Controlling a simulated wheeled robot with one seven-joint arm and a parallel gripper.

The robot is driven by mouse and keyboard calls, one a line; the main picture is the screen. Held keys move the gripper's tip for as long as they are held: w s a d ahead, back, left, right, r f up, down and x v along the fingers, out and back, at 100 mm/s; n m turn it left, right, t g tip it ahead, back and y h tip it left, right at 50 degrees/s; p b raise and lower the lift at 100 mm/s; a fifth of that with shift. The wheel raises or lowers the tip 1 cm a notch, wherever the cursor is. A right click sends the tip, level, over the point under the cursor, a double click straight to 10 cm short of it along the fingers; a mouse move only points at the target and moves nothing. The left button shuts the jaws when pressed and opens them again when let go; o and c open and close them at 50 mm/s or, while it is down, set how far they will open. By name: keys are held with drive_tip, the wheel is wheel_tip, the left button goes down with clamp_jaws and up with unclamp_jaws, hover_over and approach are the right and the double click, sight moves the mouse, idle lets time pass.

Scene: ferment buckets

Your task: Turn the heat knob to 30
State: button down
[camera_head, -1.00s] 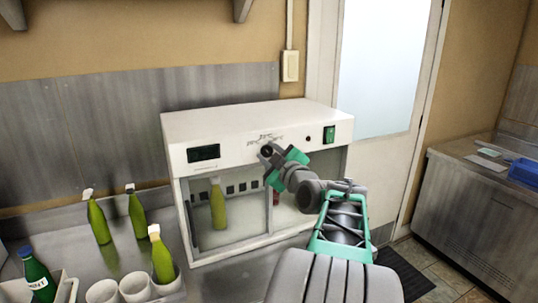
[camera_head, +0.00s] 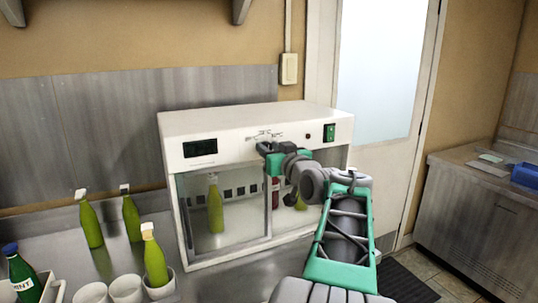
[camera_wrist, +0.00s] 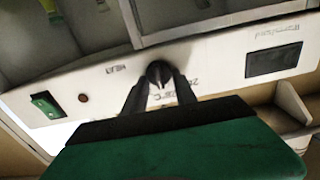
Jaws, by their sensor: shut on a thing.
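The heat knob (camera_wrist: 158,72) is a small dark knob on the white front panel of the cabinet (camera_head: 235,122). In the wrist view it sits between the two dark fingers of my gripper (camera_wrist: 160,84), next to the printed word HEAT and part of a scale. My gripper (camera_head: 266,148) is shut on the knob. In the head view my gripper covers the knob. I cannot read the knob's setting in either view.
The panel also bears a dark display (camera_head: 200,148), a red light (camera_head: 308,136) and a green switch (camera_head: 329,132). Glass doors below show bottles inside. Green bottles (camera_head: 154,262) and white cups (camera_head: 126,289) stand on the left counter.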

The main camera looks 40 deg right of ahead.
drive_tip(key=m, duration=0.4)
drive_tip(key=shift+d+m, duration=0.15)
drive_tip(key=shift+m, duration=0.15)
drive_tip(key=m, duration=0.4)
drive_tip(key=shift+s+d+f, duration=0.1)
drive_tip(key=c, duration=1)
unclamp_jaws()
drive_tip(key=b+v, duration=0.1)
drive_tip(key=v, duration=0.6)
drive_tip(key=shift+s+b, duration=0.35)
drive_tip(key=shift+s, duration=0.05)
